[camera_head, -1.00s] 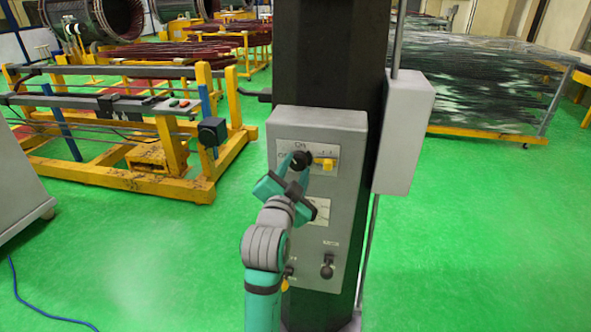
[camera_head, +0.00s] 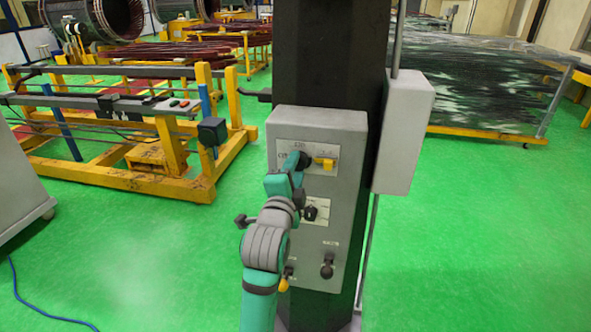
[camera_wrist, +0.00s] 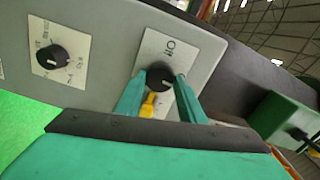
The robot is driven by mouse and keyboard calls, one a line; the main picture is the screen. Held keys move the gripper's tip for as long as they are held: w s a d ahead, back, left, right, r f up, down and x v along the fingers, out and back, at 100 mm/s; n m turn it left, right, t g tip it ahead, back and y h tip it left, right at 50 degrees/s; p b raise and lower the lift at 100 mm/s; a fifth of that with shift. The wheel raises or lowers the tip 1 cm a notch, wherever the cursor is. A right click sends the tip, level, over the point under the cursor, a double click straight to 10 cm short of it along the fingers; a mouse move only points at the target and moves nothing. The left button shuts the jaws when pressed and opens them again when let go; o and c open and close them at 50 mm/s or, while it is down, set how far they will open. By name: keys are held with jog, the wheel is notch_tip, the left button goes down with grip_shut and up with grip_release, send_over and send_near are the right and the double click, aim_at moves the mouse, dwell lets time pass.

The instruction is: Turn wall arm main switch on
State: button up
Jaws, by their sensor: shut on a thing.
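The wall arm main switch is a black round knob (camera_wrist: 160,74) on a white label plate near the top of a grey control box (camera_head: 340,125). The teal fingers of my gripper (camera_wrist: 161,84) are shut on the knob, one on each side, in the wrist view. In the head view my gripper (camera_head: 298,165) reaches up to the box front from below and partly hides the knob. A yellow part (camera_head: 325,163) sits just right of the knob; it also shows between my fingers in the wrist view (camera_wrist: 148,105).
The box is fixed to a dark column (camera_head: 330,60). Lower on it are a second black knob (camera_head: 310,213) and a third (camera_head: 327,269). A light grey cabinet (camera_head: 405,130) juts out at the right. A yellow frame (camera_head: 130,175) stands left behind.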

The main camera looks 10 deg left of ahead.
jog(key=shift+f, duration=0.1)
dwell(0.3)
jog(key=o, duration=1.1)
jog(key=shift+c, duration=0.2)
jog(key=s, duration=1.1)
jog(key=s+d+f+n, duration=0.3)
jog(key=s+f+n, duration=0.1)
jog(key=f, duration=0.5)
jog(key=s+d+f+n+g+y, duration=0.1)
jog(key=s+d+f+n, duration=0.35)
jog(key=f, duration=0.35)
jog(key=s+d+f+n, duration=0.25)
jog(key=s+f, duration=0.25)
jog(key=f, duration=0.4)
jog(key=s+d+f+n, duration=0.1)
jog(key=s+f, duration=0.1)
jog(key=s, duration=0.6)
jog(key=s+d+f+n+g, duration=0.1)
jog(key=s+f+n, duration=0.1)
jog(key=s, duration=0.7)
jog(key=s+d+f+n+h, duration=0.1)
jog(key=s+f, duration=0.2)
jog(key=s, duration=0.6)
jog(key=shift+s+d+f+g, duration=0.15)
jog(key=shift+d+f+g, duration=0.05)
jog(key=shift+d+g, duration=0.1)
